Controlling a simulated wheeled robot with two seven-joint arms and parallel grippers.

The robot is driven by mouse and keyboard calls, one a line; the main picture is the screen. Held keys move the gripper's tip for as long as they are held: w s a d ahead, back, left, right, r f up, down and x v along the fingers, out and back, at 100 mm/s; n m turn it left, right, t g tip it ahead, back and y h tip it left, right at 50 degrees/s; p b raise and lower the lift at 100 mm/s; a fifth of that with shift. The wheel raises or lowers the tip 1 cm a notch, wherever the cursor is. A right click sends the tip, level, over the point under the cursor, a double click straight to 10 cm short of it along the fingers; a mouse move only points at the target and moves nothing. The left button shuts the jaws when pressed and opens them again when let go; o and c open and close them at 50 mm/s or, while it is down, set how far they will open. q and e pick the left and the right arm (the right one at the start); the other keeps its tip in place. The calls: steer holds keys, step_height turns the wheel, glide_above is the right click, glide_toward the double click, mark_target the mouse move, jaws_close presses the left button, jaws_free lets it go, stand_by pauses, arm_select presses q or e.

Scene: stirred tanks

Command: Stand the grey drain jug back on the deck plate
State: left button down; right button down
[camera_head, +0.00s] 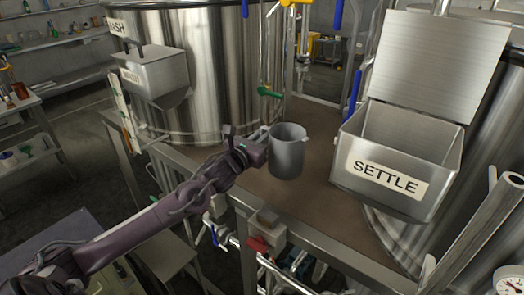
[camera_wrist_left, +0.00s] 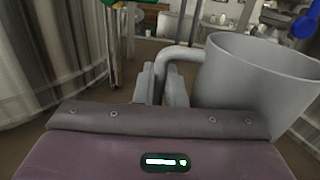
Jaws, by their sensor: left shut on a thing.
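The grey drain jug (camera_head: 287,152) is upright at the brown deck plate (camera_head: 262,190), in the middle of the head view. I cannot tell whether its base touches the plate or is just above it. My left gripper (camera_head: 258,142) comes in from the left and is shut on the jug's handle. In the left wrist view the fingers (camera_wrist_left: 164,84) close around the grey handle, and the jug (camera_wrist_left: 258,75) fills the right side, looking empty inside as far as its rim shows. My right gripper is not in view.
An open steel box labelled SETTLE (camera_head: 387,178) stands right of the jug, its lid raised. A large steel tank (camera_head: 205,75) stands behind to the left, with a smaller steel box (camera_head: 155,78) on it. A green-handled valve (camera_head: 270,92) hangs behind the jug. Pipes run below the plate's front edge.

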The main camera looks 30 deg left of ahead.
arm_select(q)
steer(key=shift+f, duration=0.7)
step_height(320, 180, down, 3)
steer(key=shift+f+p, duration=0.2)
steer(key=shift+p, duration=0.3)
steer(key=shift+f, duration=0.4)
steer(key=shift+s+f, duration=0.1)
steer(key=shift+f, duration=0.05)
steer(key=c, duration=1.5)
jaws_free()
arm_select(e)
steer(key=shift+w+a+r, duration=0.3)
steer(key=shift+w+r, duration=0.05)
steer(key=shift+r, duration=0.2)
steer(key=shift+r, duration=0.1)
arm_select(q)
steer(key=shift+s, duration=0.1)
